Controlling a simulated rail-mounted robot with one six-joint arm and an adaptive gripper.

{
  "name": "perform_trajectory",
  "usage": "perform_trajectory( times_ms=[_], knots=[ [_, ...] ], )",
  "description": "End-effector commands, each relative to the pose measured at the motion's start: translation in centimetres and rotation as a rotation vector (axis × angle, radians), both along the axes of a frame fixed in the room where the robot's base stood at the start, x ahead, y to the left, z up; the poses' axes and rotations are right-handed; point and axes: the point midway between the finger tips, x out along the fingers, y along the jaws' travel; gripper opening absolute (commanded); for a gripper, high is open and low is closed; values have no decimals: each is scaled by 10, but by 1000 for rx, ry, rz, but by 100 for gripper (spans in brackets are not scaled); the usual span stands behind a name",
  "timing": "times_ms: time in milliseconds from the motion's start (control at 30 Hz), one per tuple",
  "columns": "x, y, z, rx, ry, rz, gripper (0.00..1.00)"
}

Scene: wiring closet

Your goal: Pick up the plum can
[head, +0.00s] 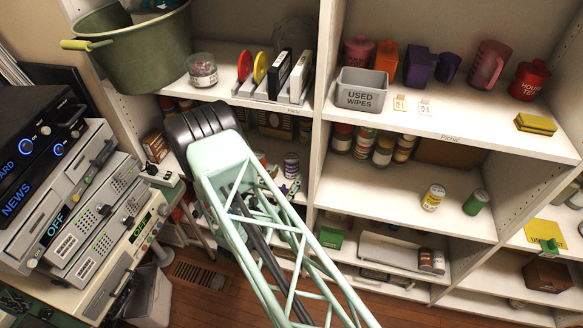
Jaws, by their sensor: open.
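A can with a purple and white label (291,165) stands on the middle shelf of the left shelving bay, just right of my mint-green arm. It is the can here that best fits plum; its label is too small to read. My arm crosses the lower middle of the view and hides part of that shelf. I see nothing held.
Several jars and cans stand in the right bay, among them a yellow-labelled can (433,197) and a green can (476,202). A grey bin (362,88) sits on the shelf above. An upright divider (322,130) separates the bays. Electronic equipment (85,200) fills the left.

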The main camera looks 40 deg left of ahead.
Motion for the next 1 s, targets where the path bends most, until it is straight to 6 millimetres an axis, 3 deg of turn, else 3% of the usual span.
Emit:
perform_trajectory(
  times_ms=[533,1000],
  knots=[
    [7,1,0,0,0,0,49],
    [48,11,2,0,0,-1,49]
  ],
)
